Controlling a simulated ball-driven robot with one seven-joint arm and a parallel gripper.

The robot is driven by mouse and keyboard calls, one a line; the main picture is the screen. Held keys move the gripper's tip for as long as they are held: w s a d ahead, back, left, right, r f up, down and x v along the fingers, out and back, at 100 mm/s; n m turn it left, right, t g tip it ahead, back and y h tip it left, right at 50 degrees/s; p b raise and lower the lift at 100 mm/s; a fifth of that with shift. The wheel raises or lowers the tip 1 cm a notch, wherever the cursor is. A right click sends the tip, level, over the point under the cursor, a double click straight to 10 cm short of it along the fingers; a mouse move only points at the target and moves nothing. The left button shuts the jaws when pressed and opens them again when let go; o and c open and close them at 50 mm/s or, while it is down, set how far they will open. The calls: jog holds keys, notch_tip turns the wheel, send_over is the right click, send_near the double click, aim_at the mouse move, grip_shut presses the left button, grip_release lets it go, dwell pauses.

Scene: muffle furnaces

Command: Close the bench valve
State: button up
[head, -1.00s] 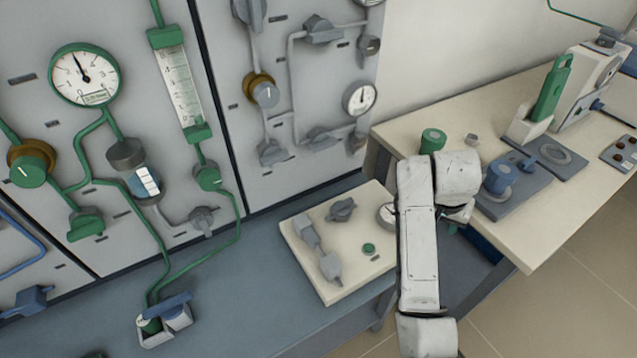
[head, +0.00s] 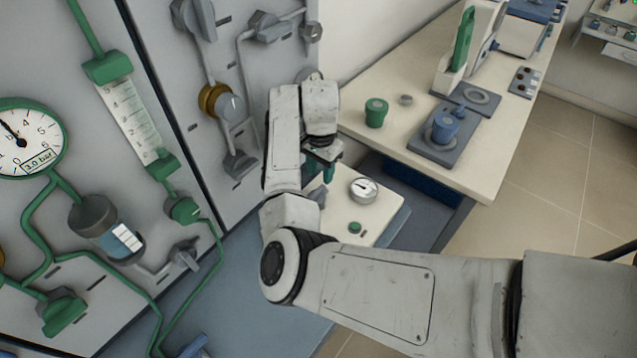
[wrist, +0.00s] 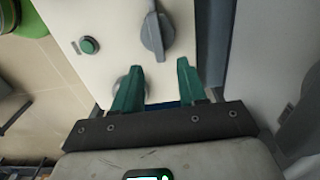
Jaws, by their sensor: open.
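The cream panel (head: 375,222) on the bench carries a grey valve knob with a raised handle (wrist: 153,35), which I take to be the bench valve. In the wrist view the handle points roughly up and down the picture, beyond my fingertips. In the head view the knob is mostly hidden by my arm. My gripper (head: 327,168) is above the panel; in the wrist view its green fingers (wrist: 158,66) are apart with nothing between them, short of the knob. I cannot tell its height above the panel.
The panel also has a green button (head: 354,228) and a round gauge (head: 363,190). The wall panel with pipes and valves (head: 222,100) stands close on the left. A cream table (head: 400,120) at right holds a green-lidded jar (head: 376,112) and a blue device (head: 446,125).

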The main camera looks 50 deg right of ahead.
aim_at(321, 188)
notch_tip(321, 188, down, 6)
jog(key=shift+r, duration=0.1)
dwell(0.4)
grip_shut()
